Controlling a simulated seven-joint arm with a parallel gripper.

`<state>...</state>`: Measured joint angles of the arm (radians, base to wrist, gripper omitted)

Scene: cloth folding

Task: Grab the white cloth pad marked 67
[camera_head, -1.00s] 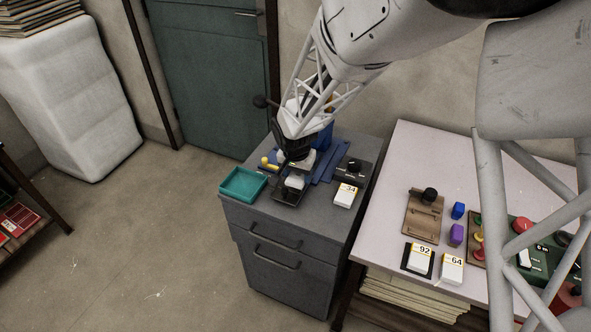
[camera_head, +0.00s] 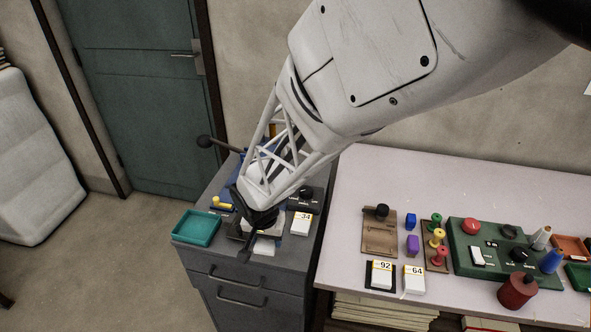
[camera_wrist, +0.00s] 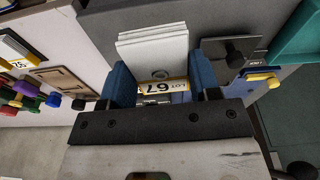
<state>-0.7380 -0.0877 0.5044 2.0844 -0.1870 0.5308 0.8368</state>
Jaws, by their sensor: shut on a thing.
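The white cloth pad marked 67 (camera_wrist: 152,52) shows in the wrist view as a layered white block. Its yellow-edged label (camera_wrist: 162,88) reads 67 upside down. My gripper (camera_wrist: 162,84) has a blue finger on each side of the pad and is shut on it. In the head view my gripper (camera_head: 256,226) is low over the grey cabinet top. A white piece (camera_head: 265,246) shows just below it; its label is hidden there. I cannot tell whether the pad is off the surface.
A teal tray (camera_head: 196,229) lies left of my gripper, and a white pad marked 34 (camera_head: 301,223) is close on the right. Pads marked 92 (camera_head: 381,274) and 64 (camera_head: 414,279) lie on the pale table (camera_head: 459,190). A green control box (camera_head: 490,248) stands there too.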

